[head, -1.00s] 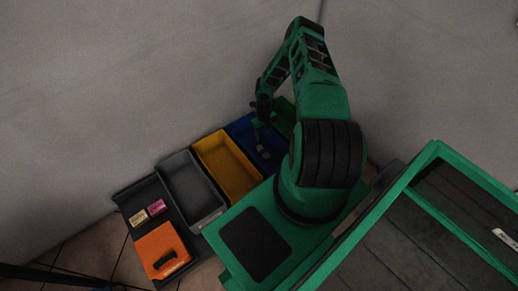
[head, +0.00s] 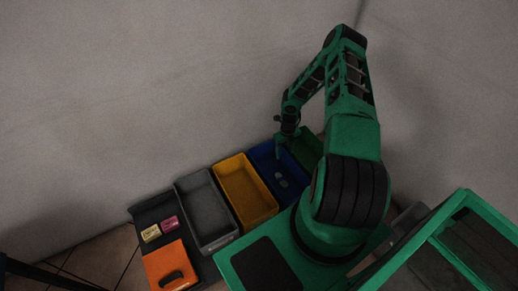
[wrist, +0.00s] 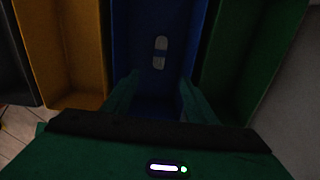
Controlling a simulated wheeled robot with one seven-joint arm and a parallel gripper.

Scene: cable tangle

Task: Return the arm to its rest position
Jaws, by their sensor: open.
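My gripper (head: 284,146) hangs over the blue bin (head: 262,150) at the end of my raised, folded green arm. In the wrist view its two green fingers (wrist: 160,95) stand apart with nothing between them. Two small pale grey pieces (wrist: 161,43) lie in the blue bin beyond the fingertips; they also show in the head view (head: 281,180), below the gripper. They are too dark to identify.
A green bin (head: 307,148) stands right of the blue one, with a yellow bin (head: 245,190) and grey bin (head: 207,207) to its left. A dark tray (head: 143,215) holds a yellow block, a pink block and an orange case (head: 168,265). A wall stands behind.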

